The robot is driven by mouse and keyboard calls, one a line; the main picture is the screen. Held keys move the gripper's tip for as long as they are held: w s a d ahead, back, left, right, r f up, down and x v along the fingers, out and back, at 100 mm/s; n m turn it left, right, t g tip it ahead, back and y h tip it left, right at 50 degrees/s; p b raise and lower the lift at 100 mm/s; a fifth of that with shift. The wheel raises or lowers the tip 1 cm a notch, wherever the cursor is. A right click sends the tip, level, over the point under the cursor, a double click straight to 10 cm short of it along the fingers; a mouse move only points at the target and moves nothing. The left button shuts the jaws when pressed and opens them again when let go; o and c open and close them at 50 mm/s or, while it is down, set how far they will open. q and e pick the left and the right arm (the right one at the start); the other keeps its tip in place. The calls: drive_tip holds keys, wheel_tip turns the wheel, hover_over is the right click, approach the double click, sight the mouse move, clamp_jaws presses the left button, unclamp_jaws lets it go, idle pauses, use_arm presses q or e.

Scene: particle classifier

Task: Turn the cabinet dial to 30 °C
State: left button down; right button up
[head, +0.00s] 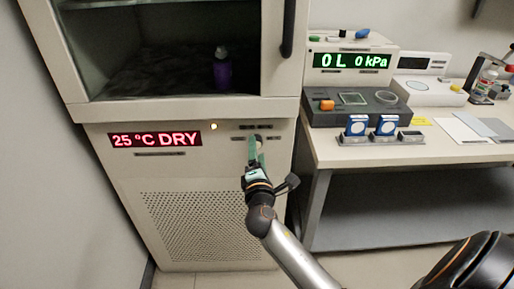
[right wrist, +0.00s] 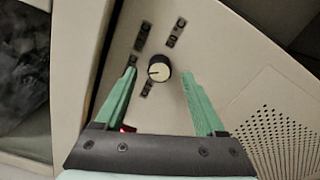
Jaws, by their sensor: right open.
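The cabinet (head: 110,180) stands at the left in the head view. Its red display (head: 155,139) reads "25 °C DRY". The dial, a round knob with a pale face and dark rim (right wrist: 159,70), shows in the right wrist view with small dark labels around it. My right gripper (head: 255,148) is at the cabinet's control panel. In the right wrist view its green fingers (right wrist: 158,82) are open, one on each side of the dial, with gaps between them and the knob. In the head view the fingers largely cover the dial. My left gripper is not in view.
The open cabinet chamber (head: 97,99) above the panel holds a purple bottle (head: 222,70). A perforated grille (head: 205,222) lies below. A bench (head: 335,153) at the right carries a green-lit pressure display (head: 350,61) and several small items.

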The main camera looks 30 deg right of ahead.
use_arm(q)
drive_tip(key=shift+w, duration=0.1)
use_arm(e)
drive_tip(key=v, duration=1)
drive_tip(key=shift+a+f, duration=0.1)
drive_tip(key=shift+f, duration=0.05)
drive_tip(key=s+a+f+m+g+y, duration=0.3)
drive_tip(key=s+a+f+m+y, duration=0.4)
drive_tip(key=f, duration=0.4)
drive_tip(key=s+a+f+m+g+y, duration=0.3)
drive_tip(key=s+a+f+m+y, duration=0.35)
drive_tip(key=f, duration=0.55)
use_arm(q)
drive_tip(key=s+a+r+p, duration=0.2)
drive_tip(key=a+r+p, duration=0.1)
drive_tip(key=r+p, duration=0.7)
drive_tip(key=p, duration=0.4)
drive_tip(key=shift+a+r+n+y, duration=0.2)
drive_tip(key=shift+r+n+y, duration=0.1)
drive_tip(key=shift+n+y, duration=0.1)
use_arm(e)
drive_tip(key=s+d+r+h, duration=0.1)
drive_tip(key=r, duration=0.4)
drive_tip(key=s+d+r+h, duration=0.1)
drive_tip(key=s+r, duration=0.1)
drive_tip(key=r, duration=0.4)
drive_tip(key=shift+d, duration=0.25)
drive_tip(key=shift+m, duration=0.25)
